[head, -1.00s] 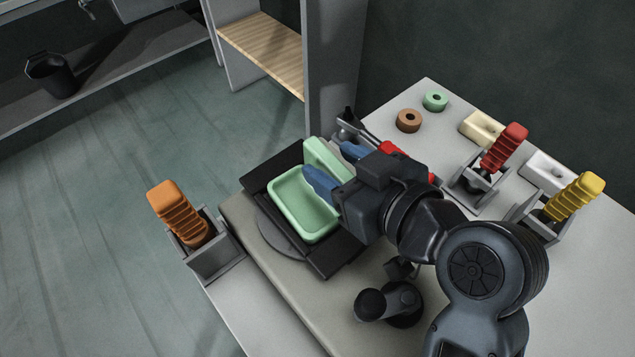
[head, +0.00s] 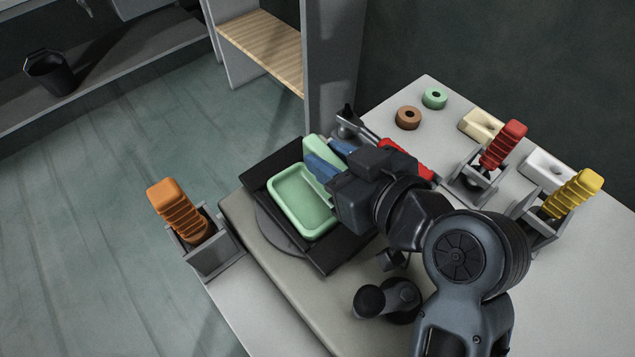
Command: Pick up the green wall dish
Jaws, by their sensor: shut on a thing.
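The green wall dish (head: 301,205) is a pale green tray with a raised back plate at its upper right. It sits on the black holder (head: 337,250) on the round turntable at the bench's left side. My gripper (head: 327,160) reaches in from the right, its blue fingers shut on the dish's back plate. The fingers and gripper body hide part of that plate and the dish's right edge. I cannot tell any gap between dish and holder.
An orange-handled tool (head: 178,208) stands in a grey holder at the left edge. Red-handled (head: 503,146) and yellow-handled (head: 574,194) tools stand at right. Brown (head: 408,118) and green (head: 434,98) rings lie at the back. A dark knobbed post (head: 370,301) stands in front.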

